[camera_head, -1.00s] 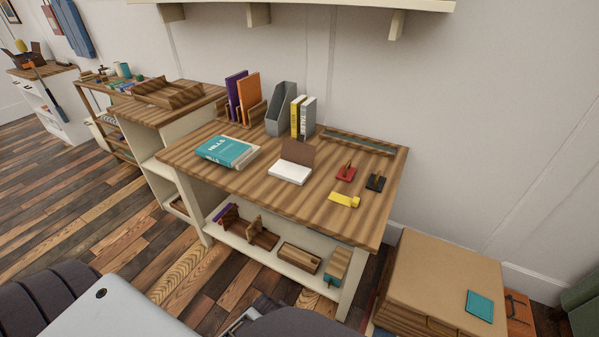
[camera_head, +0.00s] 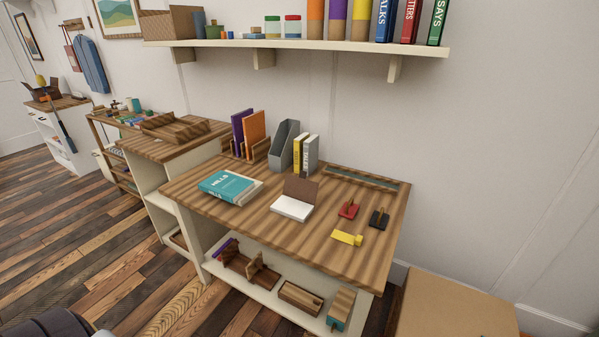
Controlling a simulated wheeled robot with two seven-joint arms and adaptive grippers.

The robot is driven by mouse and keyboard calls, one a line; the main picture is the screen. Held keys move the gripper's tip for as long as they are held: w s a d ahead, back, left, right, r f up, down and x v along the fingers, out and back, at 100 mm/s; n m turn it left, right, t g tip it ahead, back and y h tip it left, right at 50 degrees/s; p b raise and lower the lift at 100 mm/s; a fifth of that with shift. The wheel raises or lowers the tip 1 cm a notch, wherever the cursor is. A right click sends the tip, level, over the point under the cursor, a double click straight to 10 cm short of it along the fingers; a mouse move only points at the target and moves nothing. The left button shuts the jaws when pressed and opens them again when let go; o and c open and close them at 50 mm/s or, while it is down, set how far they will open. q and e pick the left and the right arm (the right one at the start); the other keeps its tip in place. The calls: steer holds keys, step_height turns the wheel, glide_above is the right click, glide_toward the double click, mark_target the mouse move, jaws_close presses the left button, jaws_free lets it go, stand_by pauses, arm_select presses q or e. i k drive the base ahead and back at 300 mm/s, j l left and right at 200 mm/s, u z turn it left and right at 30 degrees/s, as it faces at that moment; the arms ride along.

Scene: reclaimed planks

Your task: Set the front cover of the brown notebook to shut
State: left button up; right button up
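The brown notebook (camera_head: 301,190) lies on the wooden table. Its brown front cover stands up at the back, tilted open, and its white pages (camera_head: 291,208) face up toward the front. Nothing touches the cover. Neither of my grippers shows in the head view.
The wooden table (camera_head: 300,245) also bears a teal book (camera_head: 226,187) to the left and a grey file holder (camera_head: 283,146) with upright books behind. Red, black and yellow (camera_head: 347,239) small items lie to the right. A shelf (camera_head: 300,45) hangs above. A cardboard box (camera_head: 450,308) stands at lower right.

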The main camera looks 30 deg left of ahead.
mark_target(301, 188)
steer(key=i+l+u, duration=0.1)
steer(key=u, duration=0.35)
steer(key=l+u, duration=0.6)
steer(key=u, duration=0.3)
steer(key=l+u, duration=0.3)
steer(key=u, duration=0.15)
steer(key=l+u, duration=0.2)
steer(key=u, duration=0.3)
steer(key=k+l+u, duration=0.15)
steer(key=u, duration=0.3)
